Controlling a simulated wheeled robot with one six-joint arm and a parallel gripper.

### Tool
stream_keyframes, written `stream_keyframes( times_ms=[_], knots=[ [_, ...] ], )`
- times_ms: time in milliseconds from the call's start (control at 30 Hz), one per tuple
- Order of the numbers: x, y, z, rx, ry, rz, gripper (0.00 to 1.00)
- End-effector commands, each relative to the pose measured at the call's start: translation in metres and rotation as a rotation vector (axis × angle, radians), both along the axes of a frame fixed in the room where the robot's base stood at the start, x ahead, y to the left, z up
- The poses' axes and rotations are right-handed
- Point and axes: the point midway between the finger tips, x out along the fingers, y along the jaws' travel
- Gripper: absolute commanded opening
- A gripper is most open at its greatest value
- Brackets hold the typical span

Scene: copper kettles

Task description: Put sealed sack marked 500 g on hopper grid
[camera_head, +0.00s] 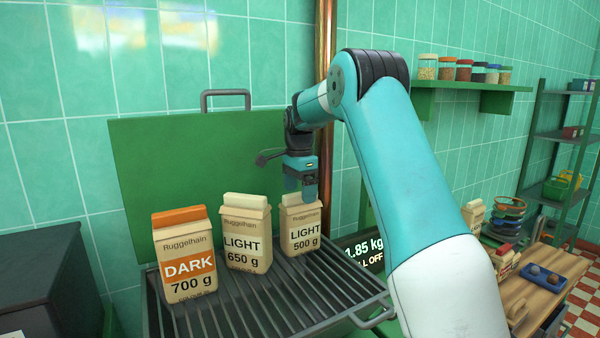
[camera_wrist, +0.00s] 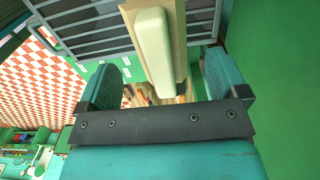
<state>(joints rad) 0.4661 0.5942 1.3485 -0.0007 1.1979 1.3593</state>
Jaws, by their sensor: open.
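The sack marked LIGHT 500 g (camera_head: 303,236) stands upright at the back right of the dark hopper grid (camera_head: 290,308). It has a cream folded top. My gripper (camera_head: 301,192) is over this sack, pointing down, its fingers at the sack's top. In the wrist view the cream top of the sack (camera_wrist: 154,45) lies between the two open fingers (camera_wrist: 160,88), with a visible gap at the left finger. Contact on the right side is hard to tell. The LIGHT 650 g sack (camera_head: 244,240) and the orange-topped DARK 700 g sack (camera_head: 186,264) stand to its left on the grid.
A raised green lid (camera_head: 160,160) stands behind the grid. A display (camera_head: 365,247) reads 1.85 kg, partly hidden by my arm. A wooden table (camera_head: 530,290) with a blue tray (camera_head: 545,278) is at right. The grid's front right is bare.

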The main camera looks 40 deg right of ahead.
Motion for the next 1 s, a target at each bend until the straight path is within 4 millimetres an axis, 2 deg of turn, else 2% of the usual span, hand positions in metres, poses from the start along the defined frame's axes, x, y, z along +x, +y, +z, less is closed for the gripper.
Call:
stream_keyframes(
  times_ms=[100,300,500,667,767,867,900,967,1000],
  knots=[
    [0.001,0.0,0.027,-0.002,-0.006,0.0,0.92],
    [0.001,-0.001,0.064,-0.002,-0.004,0.0,0.92],
    [0.0,0.0,0.08,0.0,-0.001,0.0,0.92],
    [0.0,0.007,0.082,-0.001,-0.002,0.034,0.92],
    [-0.002,0.04,0.083,-0.001,-0.012,0.195,0.92],
    [-0.013,0.102,0.081,0.003,-0.037,0.511,0.92],
    [-0.024,0.133,0.078,0.006,-0.052,0.67,0.92],
    [-0.045,0.181,0.073,0.016,-0.082,0.923,0.92],
    [-0.062,0.211,0.067,0.026,-0.105,1.091,0.92]
  ],
)
